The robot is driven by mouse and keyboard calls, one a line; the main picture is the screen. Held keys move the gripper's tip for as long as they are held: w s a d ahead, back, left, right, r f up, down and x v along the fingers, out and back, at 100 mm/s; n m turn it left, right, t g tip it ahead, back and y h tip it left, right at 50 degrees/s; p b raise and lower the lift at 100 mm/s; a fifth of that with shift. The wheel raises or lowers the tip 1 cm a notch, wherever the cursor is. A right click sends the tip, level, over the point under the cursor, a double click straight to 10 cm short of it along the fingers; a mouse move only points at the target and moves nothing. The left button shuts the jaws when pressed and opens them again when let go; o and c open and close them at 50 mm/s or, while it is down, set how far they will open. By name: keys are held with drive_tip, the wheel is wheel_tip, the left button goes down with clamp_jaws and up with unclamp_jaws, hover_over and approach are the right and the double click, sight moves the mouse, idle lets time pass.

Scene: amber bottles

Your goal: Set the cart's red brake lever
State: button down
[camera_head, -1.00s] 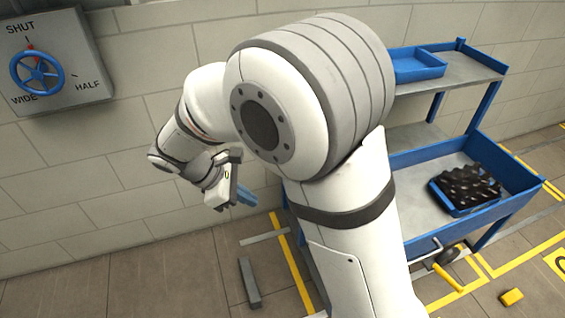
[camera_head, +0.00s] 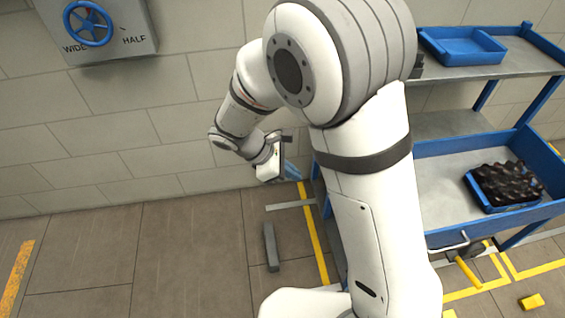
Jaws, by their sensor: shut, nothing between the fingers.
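The cart (camera_head: 440,185), with grey shelves and blue edges, stands at the right, partly hidden behind my arm. No red brake lever shows on it. A yellow pedal or lever (camera_head: 468,272) shows low at its front, near a dark wheel. My gripper (camera_head: 291,171), with blue fingers, is in the middle of the picture, left of the cart and above the floor. It is shut and empty, apart from everything around it.
A blue tray of dark bottles (camera_head: 507,186) is on the lower shelf, and an empty blue tray (camera_head: 465,47) on the upper. A grey bar (camera_head: 271,247) lies on the floor. A blue handwheel (camera_head: 88,23) is on the wall. Floor at left is clear.

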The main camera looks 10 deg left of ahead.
drive_tip(key=shift+w+d, duration=0.15)
drive_tip(key=shift+d, duration=1.15)
drive_tip(key=shift+w+d, duration=0.15)
drive_tip(key=shift+d, duration=1.15)
